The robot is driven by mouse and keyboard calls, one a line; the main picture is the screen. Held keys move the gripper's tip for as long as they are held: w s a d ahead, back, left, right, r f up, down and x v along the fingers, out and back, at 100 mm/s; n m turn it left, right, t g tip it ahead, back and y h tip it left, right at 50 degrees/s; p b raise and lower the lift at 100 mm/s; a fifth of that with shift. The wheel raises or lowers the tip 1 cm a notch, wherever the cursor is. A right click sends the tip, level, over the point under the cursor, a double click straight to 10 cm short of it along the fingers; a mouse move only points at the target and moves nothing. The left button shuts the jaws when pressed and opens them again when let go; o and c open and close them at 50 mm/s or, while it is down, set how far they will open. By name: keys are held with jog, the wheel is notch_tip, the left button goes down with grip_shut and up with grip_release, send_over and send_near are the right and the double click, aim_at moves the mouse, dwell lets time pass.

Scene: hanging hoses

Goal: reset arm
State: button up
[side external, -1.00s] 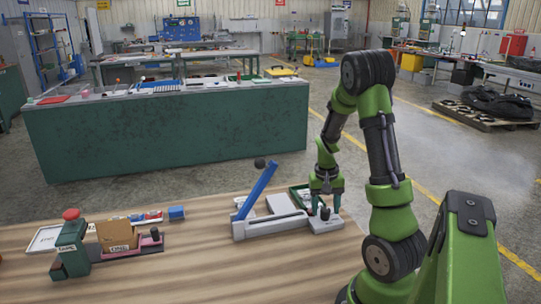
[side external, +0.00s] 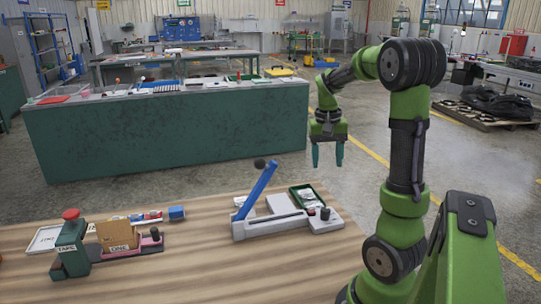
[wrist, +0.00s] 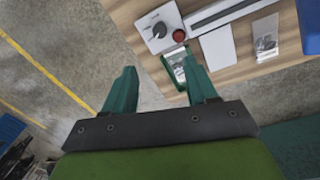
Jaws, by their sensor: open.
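My gripper (side external: 328,158) is open and empty, raised in the air behind and above the far right corner of the wooden table (side external: 205,262). Its two teal fingers point down. In the wrist view my gripper (wrist: 163,92) shows its fingers spread apart with nothing between them. Below it on the table is a grey fixture (side external: 270,224) with a tilted blue lever (side external: 258,190) ending in a dark ball. A green tray (side external: 309,198) with small bags sits at the fixture's back right; it also shows in the wrist view (wrist: 166,66), partly hidden by a finger.
A tape station (side external: 70,246) with a red knob and a cardboard box (side external: 117,235) stand at the table's left. A blue block (side external: 176,212) lies near them. A long green workbench (side external: 165,135) stands behind the table. The air around my gripper is clear.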

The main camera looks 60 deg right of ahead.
jog(key=shift+r, duration=0.4)
jog(key=w+a+n+t, duration=0.3)
jog(key=w+a+t, duration=0.15)
jog(key=a, duration=0.85)
jog(key=s+a+r+n+t+y, duration=0.1)
jog(key=a+n, duration=0.1)
jog(key=a, duration=0.6)
jog(key=s+a+r+n+t+y, duration=0.1)
jog(key=a+r+n+t, duration=0.1)
jog(key=a, duration=0.7)
jog(key=shift+s+r+n, duration=0.15)
jog(key=shift+r+n, duration=0.15)
jog(key=shift+n, duration=0.4)
jog(key=shift+a+t, duration=0.1)
jog(key=shift+t, duration=0.15)
